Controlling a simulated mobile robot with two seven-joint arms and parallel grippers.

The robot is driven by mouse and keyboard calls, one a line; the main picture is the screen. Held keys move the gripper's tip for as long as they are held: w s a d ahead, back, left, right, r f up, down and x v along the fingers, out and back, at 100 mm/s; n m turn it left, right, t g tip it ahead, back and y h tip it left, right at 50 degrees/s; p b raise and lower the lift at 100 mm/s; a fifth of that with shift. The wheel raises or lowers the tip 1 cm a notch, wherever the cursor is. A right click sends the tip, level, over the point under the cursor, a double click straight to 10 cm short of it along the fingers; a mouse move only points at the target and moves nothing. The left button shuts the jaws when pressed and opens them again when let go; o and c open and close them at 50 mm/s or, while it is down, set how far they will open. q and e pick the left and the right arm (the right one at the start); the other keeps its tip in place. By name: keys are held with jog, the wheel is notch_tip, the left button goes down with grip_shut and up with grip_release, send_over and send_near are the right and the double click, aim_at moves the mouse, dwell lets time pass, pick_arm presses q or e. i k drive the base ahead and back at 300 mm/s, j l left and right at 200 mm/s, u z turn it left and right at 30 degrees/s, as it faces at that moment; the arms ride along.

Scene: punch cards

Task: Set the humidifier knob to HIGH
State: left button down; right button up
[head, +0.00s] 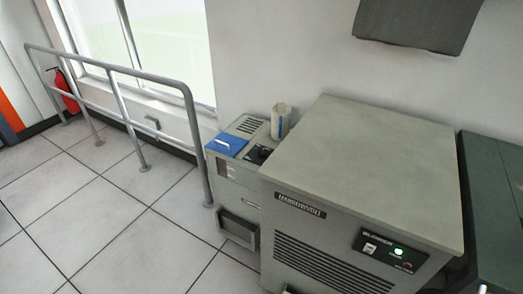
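A small grey cabinet (238,192), which looks like the humidifier, stands against the wall in the middle of the head view. Its top has a blue lid (226,144) with a white handle, a vent, and a black panel (259,154) that seems to carry a dark knob. The knob's setting and any markings are too small to read. Neither of my grippers is in view.
A pale cylinder (281,121) stands behind the black panel. A metal railing (130,72) runs along the window. Tiled floor (110,215) is clear at left.

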aim_at(262, 154)
jog(key=i+j+z, duration=0.1)
jog(key=j, duration=0.4)
jog(key=i+j, duration=0.1)
jog(key=j, duration=0.45)
jog(key=i+j+z, duration=0.2)
jog(key=j, duration=0.35)
jog(key=i+j+z, duration=0.25)
jog(key=i+j, duration=0.2)
jog(key=i+j+z, duration=0.15)
jog(key=i+j, duration=0.15)
jog(key=j, duration=0.35)
